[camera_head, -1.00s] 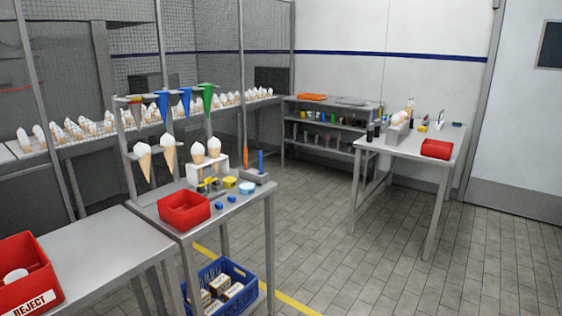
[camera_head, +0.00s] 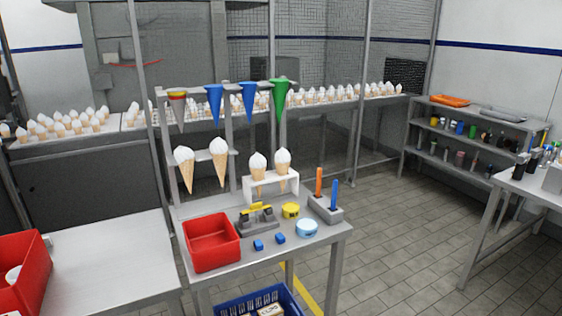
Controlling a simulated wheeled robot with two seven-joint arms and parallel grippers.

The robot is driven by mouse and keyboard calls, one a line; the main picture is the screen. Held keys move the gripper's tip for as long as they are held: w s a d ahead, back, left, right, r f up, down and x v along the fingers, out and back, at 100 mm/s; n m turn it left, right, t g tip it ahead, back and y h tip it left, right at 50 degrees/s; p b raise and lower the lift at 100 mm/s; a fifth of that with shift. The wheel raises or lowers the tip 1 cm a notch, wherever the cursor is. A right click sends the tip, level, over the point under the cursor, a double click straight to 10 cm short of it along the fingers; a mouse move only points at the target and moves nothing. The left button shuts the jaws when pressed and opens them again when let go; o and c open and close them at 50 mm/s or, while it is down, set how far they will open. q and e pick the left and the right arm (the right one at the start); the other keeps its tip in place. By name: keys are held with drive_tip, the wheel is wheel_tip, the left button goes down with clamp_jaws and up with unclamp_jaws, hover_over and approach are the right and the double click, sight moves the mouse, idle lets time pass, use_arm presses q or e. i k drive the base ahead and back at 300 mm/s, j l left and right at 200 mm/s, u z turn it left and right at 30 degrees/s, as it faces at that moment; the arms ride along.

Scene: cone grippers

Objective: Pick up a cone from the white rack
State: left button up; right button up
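A small white rack (camera_head: 262,184) stands on the metal worktable (camera_head: 323,233) near its back edge. Two cones with white tops stand in it: a left cone (camera_head: 257,166) and a right cone (camera_head: 282,164). Their lower tips pass down through the rack's top. To the left, two more white-topped cones, one at the far left (camera_head: 184,165) and one beside it (camera_head: 219,160), hang in a grey metal shelf on the table's frame. Neither of my grippers shows in this view.
A red bin (camera_head: 211,241), a grey device with yellow parts (camera_head: 257,217), yellow and light-blue round tubs, small blue blocks and a grey holder (camera_head: 325,209) crowd the worktable. Coloured empty cones hang above. A blue crate (camera_head: 262,303) sits below. Floor to the right is clear.

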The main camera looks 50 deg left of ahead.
sight(258, 163)
drive_tip(key=i+u, duration=0.3)
drive_tip(key=i+l+u, duration=0.3)
drive_tip(key=i, duration=0.15)
drive_tip(key=i+l+u, duration=0.15)
drive_tip(key=i+u, duration=0.2)
drive_tip(key=i+l+u, duration=0.5)
drive_tip(key=u, duration=0.2)
drive_tip(key=i+l+u, duration=0.15)
drive_tip(key=l+u, duration=0.2)
drive_tip(key=i+l+u, duration=0.1)
drive_tip(key=l+u, duration=0.25)
drive_tip(key=l, duration=0.15)
drive_tip(key=i+l+u, duration=0.1)
drive_tip(key=l+u, duration=0.15)
drive_tip(key=l, duration=0.35)
